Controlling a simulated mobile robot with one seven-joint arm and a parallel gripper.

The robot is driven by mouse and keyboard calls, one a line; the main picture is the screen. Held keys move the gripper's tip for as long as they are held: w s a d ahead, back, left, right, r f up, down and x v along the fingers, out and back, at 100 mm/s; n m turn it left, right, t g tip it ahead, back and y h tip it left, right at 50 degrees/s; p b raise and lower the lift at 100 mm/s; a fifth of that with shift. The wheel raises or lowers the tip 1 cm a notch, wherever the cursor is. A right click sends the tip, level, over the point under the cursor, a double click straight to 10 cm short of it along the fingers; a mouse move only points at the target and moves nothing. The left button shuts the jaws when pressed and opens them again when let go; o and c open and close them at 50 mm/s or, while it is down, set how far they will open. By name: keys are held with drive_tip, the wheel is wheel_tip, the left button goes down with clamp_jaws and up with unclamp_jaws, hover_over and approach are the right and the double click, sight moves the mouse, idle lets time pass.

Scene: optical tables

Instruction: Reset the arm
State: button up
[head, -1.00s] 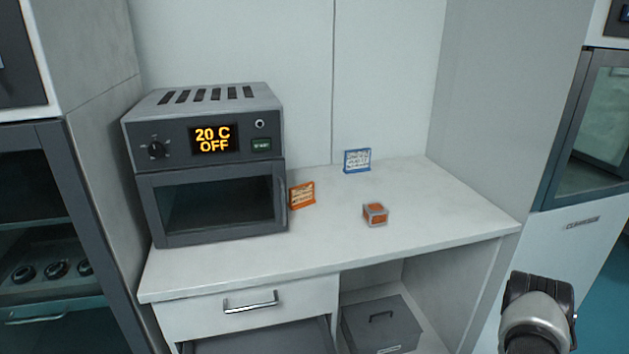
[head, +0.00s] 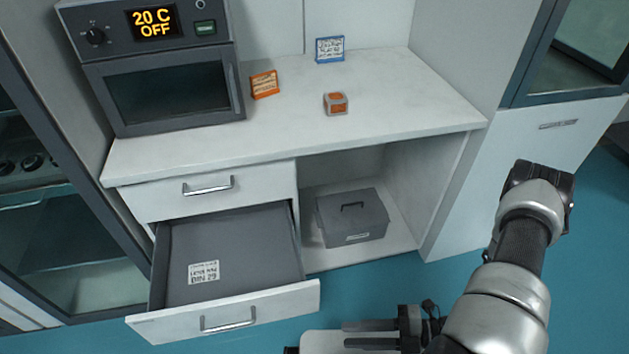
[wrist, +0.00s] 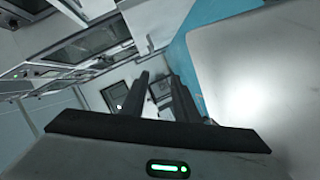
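My arm reaches in from the lower right of the head view, with its elbow raised and its forearm bent down to the bottom edge. My gripper (head: 346,334) is low in front of the bench, pointing left. Its two dark fingers are apart with nothing between them. In the wrist view, my gripper (wrist: 157,78) also shows a gap between the fingers and no held object. The gripper is clear of the open drawer (head: 240,245), to the right of its front panel.
A grey oven (head: 165,90) reading 20 C OFF stands on the white bench (head: 215,150). A grey lidded box (head: 352,218) sits in the open bay below.

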drive_tip(key=w+d+r+n+g+h+p, duration=0.1)
drive_tip(key=w+r+n+h+p, duration=0.15)
drive_tip(key=r+n, duration=0.6)
drive_tip(key=w+d+r+n+g+h+p, duration=0.1)
drive_tip(key=w+r+n+g+h+p, duration=0.15)
drive_tip(key=r+n, duration=0.65)
drive_tip(key=w+d+r+n+g+h+p, duration=0.1)
drive_tip(key=w+r+n+h+p, duration=0.2)
drive_tip(key=r, duration=1)
drive_tip(key=s+r+n+t+h+p, duration=0.1)
drive_tip(key=r+n+t+h+p, duration=0.2)
drive_tip(key=r+n, duration=0.8)
drive_tip(key=s+r+n+t+h+p, duration=0.2)
drive_tip(key=r+n+t+h+p, duration=0.2)
drive_tip(key=r+n, duration=0.7)
wheel_tip(320, 180, up, 10)
drive_tip(key=shift+s+d+f+t+p, duration=0.25)
drive_tip(key=shift+d+t+p, duration=0.2)
drive_tip(key=shift+t+p, duration=0.7)
drive_tip(key=shift+n, duration=0.35)
